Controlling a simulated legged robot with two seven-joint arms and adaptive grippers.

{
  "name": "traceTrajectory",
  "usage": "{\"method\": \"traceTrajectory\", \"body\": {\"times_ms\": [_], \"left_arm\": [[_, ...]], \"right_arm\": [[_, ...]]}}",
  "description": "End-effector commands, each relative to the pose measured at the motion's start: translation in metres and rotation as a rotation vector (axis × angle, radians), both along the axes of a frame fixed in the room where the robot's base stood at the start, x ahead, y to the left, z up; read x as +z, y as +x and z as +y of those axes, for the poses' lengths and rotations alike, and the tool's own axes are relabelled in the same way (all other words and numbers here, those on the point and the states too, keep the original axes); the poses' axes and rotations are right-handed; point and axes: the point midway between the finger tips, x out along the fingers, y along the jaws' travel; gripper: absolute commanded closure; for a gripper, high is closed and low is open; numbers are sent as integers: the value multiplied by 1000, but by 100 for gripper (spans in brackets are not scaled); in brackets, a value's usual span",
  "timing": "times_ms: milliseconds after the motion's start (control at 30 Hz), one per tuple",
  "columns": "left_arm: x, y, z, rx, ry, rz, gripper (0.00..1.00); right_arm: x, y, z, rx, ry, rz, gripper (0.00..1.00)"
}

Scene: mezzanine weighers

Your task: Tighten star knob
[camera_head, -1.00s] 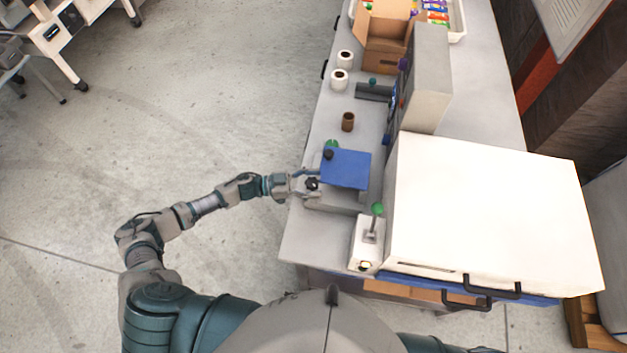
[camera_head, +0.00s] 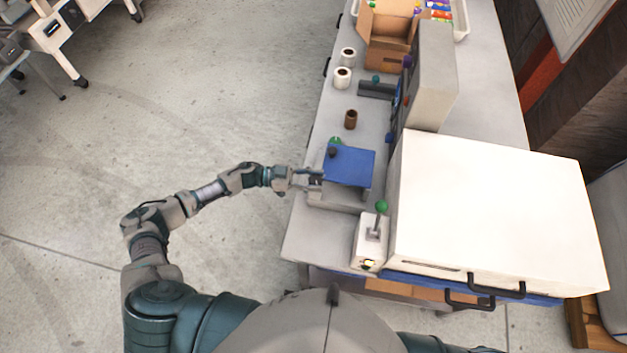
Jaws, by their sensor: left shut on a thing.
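A small fixture with a blue plate (camera_head: 349,166) on a grey base (camera_head: 340,196) stands near the left edge of the bench. A dark knob (camera_head: 332,152) sits on the plate's upper left corner. My left gripper (camera_head: 314,179) reaches in from the left and is shut at the fixture's left side, beside the blue plate. The dark star knob seen there earlier is now hidden at the fingers. My right gripper is out of view; only a bit of my right arm shows at the bottom edge.
A large white box-shaped machine (camera_head: 495,210) fills the bench's right side. A green-topped lever (camera_head: 381,207) stands close to the fixture. A brown cup (camera_head: 351,119), white rolls (camera_head: 342,77) and an open carton (camera_head: 388,45) stand farther back.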

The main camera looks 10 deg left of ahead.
Motion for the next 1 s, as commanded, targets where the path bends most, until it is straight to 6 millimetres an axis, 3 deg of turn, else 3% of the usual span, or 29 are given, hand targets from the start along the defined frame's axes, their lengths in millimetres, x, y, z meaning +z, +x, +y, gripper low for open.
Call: {"method": "traceTrajectory", "body": {"times_ms": [167, 200, 300, 667, 767, 1000], "left_arm": [[2, 2, -1, 5, -3, -1, 92], [2, 2, -1, 5, -3, -1, 50], [2, 1, -1, 4, -2, -1, 31], [1, 0, 6, 6, -1, 0, 31], [0, -2, 20, 6, 0, 0, 31], [-1, -7, 73, 8, 1, 2, 31]], "right_arm": [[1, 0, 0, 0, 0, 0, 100], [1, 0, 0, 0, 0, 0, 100], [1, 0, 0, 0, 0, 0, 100], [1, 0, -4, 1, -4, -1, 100], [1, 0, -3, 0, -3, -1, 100], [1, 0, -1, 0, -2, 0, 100]]}}
